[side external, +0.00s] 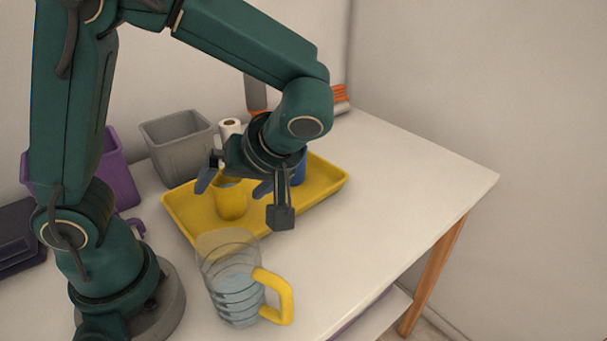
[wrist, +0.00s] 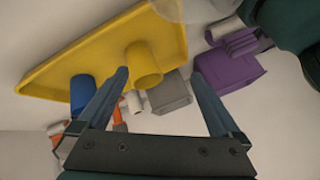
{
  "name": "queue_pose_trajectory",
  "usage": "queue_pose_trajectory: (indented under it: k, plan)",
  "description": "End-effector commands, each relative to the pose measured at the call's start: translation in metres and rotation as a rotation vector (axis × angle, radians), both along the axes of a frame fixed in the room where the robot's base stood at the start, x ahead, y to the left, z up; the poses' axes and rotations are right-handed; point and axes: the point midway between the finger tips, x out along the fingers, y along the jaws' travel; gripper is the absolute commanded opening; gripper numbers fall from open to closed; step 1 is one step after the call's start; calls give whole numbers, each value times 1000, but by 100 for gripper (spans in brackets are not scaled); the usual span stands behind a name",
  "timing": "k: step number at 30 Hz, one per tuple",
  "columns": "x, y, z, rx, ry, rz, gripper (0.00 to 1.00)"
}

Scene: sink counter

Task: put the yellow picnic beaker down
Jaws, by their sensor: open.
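The yellow picnic beaker (side external: 231,205) stands upright on the yellow tray (side external: 328,187), near its left part. In the side view my gripper (side external: 233,187) is over the beaker, its fingers spread to either side of the rim. In the wrist view the beaker (wrist: 146,68) shows beside the left fingertip, inside the gap of my open gripper (wrist: 160,74). The fingers are not closed on it. Whether one finger touches it I cannot tell. Part of the beaker's rim is hidden by my gripper in the side view.
A blue cup (wrist: 82,92) stands on the tray, mostly behind my gripper in the side view. A clear jug with yellow handle (side external: 235,290) stands in front. A grey bin (side external: 178,150), purple bin (side external: 115,175) and paper roll (side external: 229,128) are behind. The right counter is clear.

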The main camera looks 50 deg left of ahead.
Motion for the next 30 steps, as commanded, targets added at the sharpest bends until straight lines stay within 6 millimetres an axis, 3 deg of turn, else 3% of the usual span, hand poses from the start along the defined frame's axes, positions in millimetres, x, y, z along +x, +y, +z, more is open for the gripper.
queue_pose_trajectory:
  k: [6, 12, 21, 30]
  plan:
    - [-24, -9, 13, -344, 73, -335, 100]
    - [-34, -23, 23, -496, 9, -697, 100]
    - [-35, -36, 36, -455, -125, -1102, 100]
    - [-33, -39, 40, -409, -155, -1209, 100]
